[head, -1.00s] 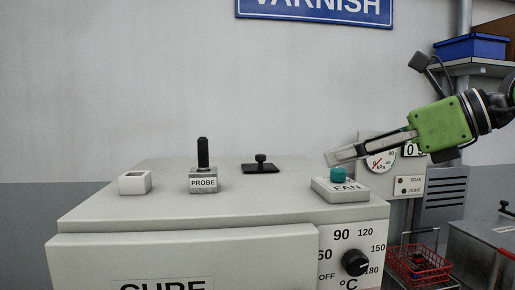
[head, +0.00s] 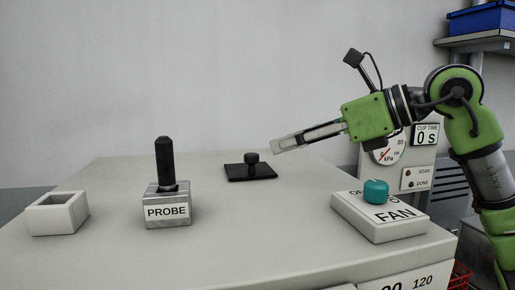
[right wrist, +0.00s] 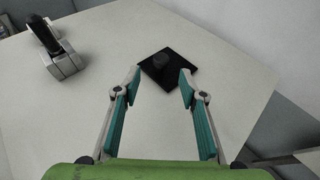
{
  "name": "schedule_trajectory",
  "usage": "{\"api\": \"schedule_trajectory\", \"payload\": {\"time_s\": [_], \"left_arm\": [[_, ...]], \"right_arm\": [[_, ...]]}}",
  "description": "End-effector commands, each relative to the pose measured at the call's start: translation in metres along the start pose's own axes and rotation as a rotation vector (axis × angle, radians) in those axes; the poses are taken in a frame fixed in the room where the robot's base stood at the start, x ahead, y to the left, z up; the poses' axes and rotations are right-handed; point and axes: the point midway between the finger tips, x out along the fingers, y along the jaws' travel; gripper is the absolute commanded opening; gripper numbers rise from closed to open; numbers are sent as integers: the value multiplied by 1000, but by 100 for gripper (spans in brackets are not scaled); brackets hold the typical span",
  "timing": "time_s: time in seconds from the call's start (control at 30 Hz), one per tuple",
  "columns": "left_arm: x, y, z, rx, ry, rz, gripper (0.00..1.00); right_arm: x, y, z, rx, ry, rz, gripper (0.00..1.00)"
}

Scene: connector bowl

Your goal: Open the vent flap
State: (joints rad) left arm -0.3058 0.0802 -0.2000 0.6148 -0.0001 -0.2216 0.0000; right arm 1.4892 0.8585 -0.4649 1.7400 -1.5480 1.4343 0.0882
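The vent flap is a flat black plate (head: 250,173) with a round black knob (head: 251,158), lying on top of the light grey cabinet. In the right wrist view the plate (right wrist: 172,69) and knob (right wrist: 161,61) show just beyond and between my right fingertips. My right gripper (head: 277,147) comes in from the right and is just right of the knob in the head view. In the right wrist view the right gripper (right wrist: 161,84) is open, with nothing between its fingers. My left gripper is not in view.
The cabinet top (head: 290,215) bears a PROBE block (head: 167,207) with a black handle, a white hollow box (head: 58,213) at left, and a FAN switch (head: 380,213) with a teal knob at right. A gauge panel (head: 405,155) stands behind. The top around the flap is clear.

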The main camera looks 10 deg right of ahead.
Motion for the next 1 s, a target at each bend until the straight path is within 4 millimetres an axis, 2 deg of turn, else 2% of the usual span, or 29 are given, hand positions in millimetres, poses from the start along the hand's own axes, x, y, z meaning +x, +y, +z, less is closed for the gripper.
{"api": "schedule_trajectory", "payload": {"time_s": [0.2, 0.4, 0.6, 0.83, 0.97, 1.0], "left_arm": [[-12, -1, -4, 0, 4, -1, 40], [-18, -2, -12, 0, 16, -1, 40], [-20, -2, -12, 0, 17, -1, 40], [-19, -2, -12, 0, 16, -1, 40], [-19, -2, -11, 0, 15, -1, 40], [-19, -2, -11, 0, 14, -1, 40]], "right_arm": [[46, 1, 2, 1, 3, 4, 38], [73, 0, 1, 1, 2, 2, 38], [83, 0, 0, 0, 0, 1, 38], [83, 0, 0, 0, 1, 0, 38], [83, 0, 0, 0, 1, 0, 4], [83, 0, 0, 0, 0, 0, 0]]}}
